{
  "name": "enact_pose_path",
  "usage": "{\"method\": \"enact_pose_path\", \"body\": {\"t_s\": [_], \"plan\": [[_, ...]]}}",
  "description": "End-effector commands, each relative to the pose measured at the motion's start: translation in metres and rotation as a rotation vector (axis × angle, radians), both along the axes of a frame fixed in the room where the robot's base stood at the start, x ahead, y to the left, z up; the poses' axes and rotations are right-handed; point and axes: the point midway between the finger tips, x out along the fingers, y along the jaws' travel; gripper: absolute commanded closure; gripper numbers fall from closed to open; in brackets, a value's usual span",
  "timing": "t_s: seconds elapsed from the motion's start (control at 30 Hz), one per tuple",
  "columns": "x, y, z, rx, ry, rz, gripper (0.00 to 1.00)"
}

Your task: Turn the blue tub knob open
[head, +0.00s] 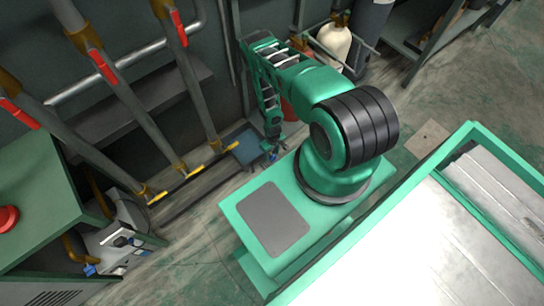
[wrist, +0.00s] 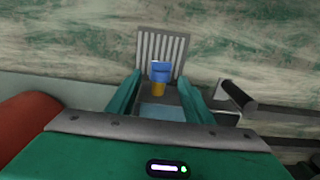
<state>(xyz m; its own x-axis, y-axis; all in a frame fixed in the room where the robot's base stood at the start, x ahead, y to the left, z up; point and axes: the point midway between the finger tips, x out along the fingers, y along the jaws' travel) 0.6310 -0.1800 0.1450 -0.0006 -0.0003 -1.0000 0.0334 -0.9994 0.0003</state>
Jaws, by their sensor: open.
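The blue knob (wrist: 161,68) sits on a yellow-orange stem (wrist: 158,89) near the middle of the wrist view. It lies between the tips of my gripper (wrist: 159,80), with a finger on either side and visible gaps. My gripper is open and holds nothing. A pale blue surface (wrist: 160,113), perhaps part of the tub, shows between the fingers. In the head view my gripper (head: 271,150) is low beside a blue-grey square tub (head: 246,148). The knob is too small there to tell apart from the fingers.
A ribbed grey grate (wrist: 152,42) lies beyond the knob. A dark bar (wrist: 236,95) is close right of the fingers, and a red rounded body (wrist: 30,128) is at left. Pipes with red handles (head: 103,66) stand left of my arm in the head view.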

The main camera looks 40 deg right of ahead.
Motion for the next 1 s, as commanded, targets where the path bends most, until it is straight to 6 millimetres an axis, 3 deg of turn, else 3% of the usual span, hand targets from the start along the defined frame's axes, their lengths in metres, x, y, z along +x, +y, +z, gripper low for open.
{"method": "enact_pose_path", "body": {"t_s": [0.2, 0.6, 0.8, 1.0], "plan": [[0.0, 0.0, -0.022, 0.0, 0.001, 0.0, 0.53], [0.0, 0.0, -0.027, 0.0, 0.0, 0.0, 0.53], [0.0, 0.0, -0.027, 0.0, 0.0, 0.001, 0.93], [0.0, -0.002, -0.028, 0.023, 0.003, -0.003, 0.93]]}}
